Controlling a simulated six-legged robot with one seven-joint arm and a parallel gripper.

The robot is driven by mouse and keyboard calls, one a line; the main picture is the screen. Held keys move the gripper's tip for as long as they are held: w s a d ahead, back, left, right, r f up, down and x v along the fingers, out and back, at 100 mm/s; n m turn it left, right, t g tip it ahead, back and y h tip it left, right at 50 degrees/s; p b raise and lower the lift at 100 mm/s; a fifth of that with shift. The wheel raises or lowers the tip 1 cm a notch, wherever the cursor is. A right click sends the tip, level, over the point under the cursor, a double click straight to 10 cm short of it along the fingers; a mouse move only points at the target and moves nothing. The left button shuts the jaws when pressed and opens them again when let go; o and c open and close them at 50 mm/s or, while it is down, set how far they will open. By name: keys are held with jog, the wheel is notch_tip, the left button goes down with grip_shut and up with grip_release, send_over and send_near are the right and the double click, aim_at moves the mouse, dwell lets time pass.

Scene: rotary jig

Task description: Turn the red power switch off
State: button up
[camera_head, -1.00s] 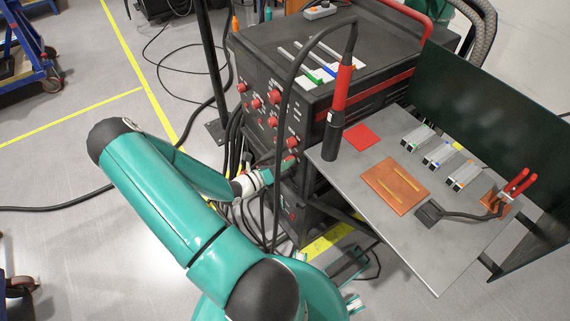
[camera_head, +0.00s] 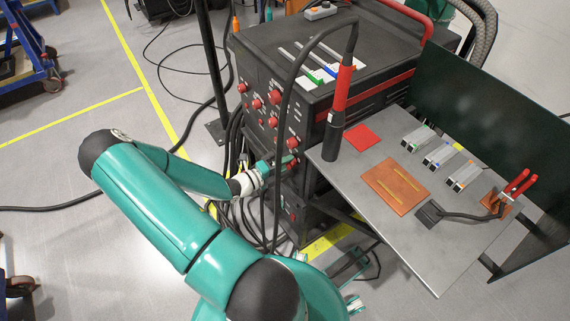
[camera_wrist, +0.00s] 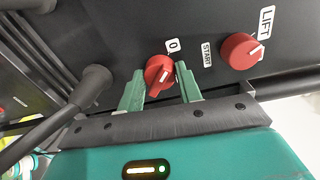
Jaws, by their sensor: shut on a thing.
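The red power switch (camera_wrist: 160,72) is a round rotary knob with a white pointer mark, on the dark front panel. In the wrist view it sits between the two green fingers of my gripper (camera_wrist: 160,87), which is shut on it. A white "0" label (camera_wrist: 173,45) is just above and right of the knob, and the white mark slants up toward the right. In the head view my gripper (camera_head: 282,163) reaches the lower right part of the machine's front panel, and the knob there is mostly hidden by the fingers.
A second red knob (camera_wrist: 240,51) labelled LIFT sits to the right, beside a START label (camera_wrist: 207,54). A thick black cable (camera_wrist: 60,115) runs close on the left. In the head view, several red knobs dot the machine (camera_head: 310,70), and a grey worktable (camera_head: 430,240) stands right.

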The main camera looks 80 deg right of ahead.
dwell(0.4)
jog(key=o, duration=1)
jog(key=v, duration=1.3)
jog(key=shift+w+a+r, duration=0.1)
jog(key=shift+w+a, duration=0.2)
jog(key=shift+w, duration=0.1)
jog(key=w+a+r+m+t+y, duration=0.3)
jog(key=w+a+r+m+t, duration=0.1)
jog(key=a+r+m, duration=0.3)
jog(key=w+a+r+m+t+y, duration=0.4)
jog(key=a+r+m, duration=0.4)
jog(key=a+r, duration=0.3)
jog(key=w+a+r+m+t+y, duration=0.4)
jog(key=a+r+m, duration=0.3)
jog(key=a+r, duration=0.2)
jog(key=shift+w+a+r, duration=0.1)
jog(key=shift+a+r, duration=0.1)
jog(key=shift+a, duration=0.45)
jog(key=s+a+r+m+t, duration=0.1)
jog(key=a+r, duration=0.1)
jog(key=s+a+r+m+t+y, duration=0.1)
jog(key=a+r+m+t, duration=0.1)
jog(key=a+r, duration=0.1)
jog(key=s+a+r+m+t+y, duration=0.1)
jog(key=a+r+t, duration=0.1)
jog(key=a+r, duration=0.1)
jog(key=shift+s+r+m, duration=0.15)
jog(key=shift+m, duration=0.15)
jog(key=shift+c, duration=0.3)
